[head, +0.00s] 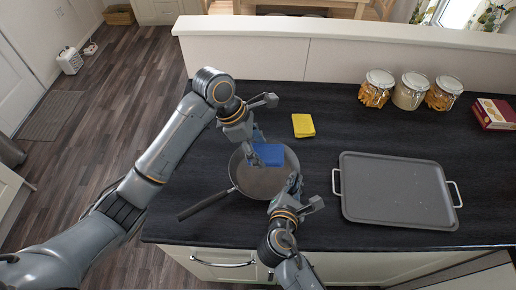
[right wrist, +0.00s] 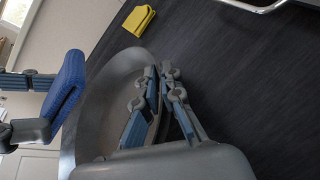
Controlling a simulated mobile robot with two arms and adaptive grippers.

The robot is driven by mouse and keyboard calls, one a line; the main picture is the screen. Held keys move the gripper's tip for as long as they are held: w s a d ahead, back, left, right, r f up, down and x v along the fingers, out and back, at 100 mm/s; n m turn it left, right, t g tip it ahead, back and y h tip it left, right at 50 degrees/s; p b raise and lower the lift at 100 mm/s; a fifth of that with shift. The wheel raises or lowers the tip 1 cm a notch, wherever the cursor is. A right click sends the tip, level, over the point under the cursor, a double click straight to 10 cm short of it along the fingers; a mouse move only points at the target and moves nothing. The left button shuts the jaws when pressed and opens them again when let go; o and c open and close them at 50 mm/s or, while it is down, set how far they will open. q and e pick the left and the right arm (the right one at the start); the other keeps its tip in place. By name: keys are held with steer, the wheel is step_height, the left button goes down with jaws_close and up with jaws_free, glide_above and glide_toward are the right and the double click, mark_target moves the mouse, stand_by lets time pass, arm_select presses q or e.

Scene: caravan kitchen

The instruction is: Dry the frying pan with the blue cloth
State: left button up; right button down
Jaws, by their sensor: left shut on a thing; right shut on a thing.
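The frying pan (head: 258,184) sits on the dark counter, its handle (head: 205,206) pointing to the lower left. The blue cloth (head: 268,154) is held over the far part of the pan by my left gripper (head: 258,146), which is shut on it. In the right wrist view the cloth (right wrist: 66,86) looks folded and raised; whether it touches the pan is unclear. My right gripper (head: 295,185) is shut on the pan's right rim. In the right wrist view my right gripper's fingers (right wrist: 158,85) straddle the pan wall (right wrist: 112,80).
A yellow cloth (head: 303,125) lies behind the pan. A grey tray (head: 398,190) with two handles is to the right. Several glass jars (head: 409,91) and a red box (head: 494,114) stand at the back right. A low ledge (head: 350,45) borders the counter's far side.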

arm_select(q)
steer(key=shift+r, duration=3)
arm_select(e)
steer(key=c, duration=1.4)
jaws_free()
steer(key=shift+c, duration=0.2)
steer(key=shift+s, duration=0.1)
steer(key=v, duration=1.1)
steer(key=shift+s+a+r, duration=0.1)
steer(key=shift+s+r, duration=0.1)
steer(key=shift+s, duration=0.1)
